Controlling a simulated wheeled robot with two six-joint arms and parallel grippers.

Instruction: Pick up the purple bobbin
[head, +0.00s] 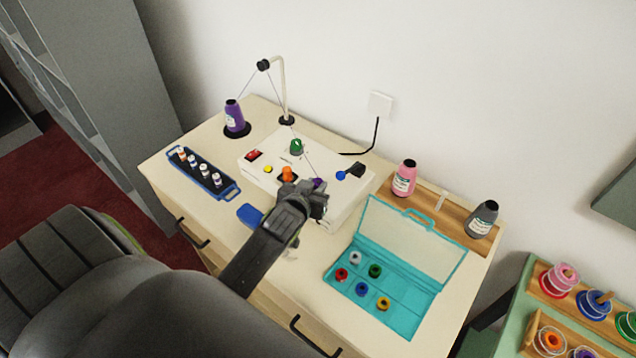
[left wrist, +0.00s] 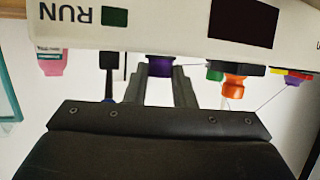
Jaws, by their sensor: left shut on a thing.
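The purple bobbin (head: 318,183) is at the right part of the white winding machine (head: 345,200), mostly hidden behind my left gripper (head: 317,200). In the left wrist view, which looks upside down, the purple bobbin (left wrist: 159,66) sits between the fingers of my left gripper (left wrist: 160,80). The fingers are shut on it. It is still close against the machine, and I cannot tell whether it is on its spindle. My right gripper is not in view.
An orange knob (head: 287,174) and a green knob (head: 296,147) stand on the machine, left of the gripper. A purple thread cone (head: 234,117) stands behind left. An open teal case (head: 400,312) with several bobbins lies right.

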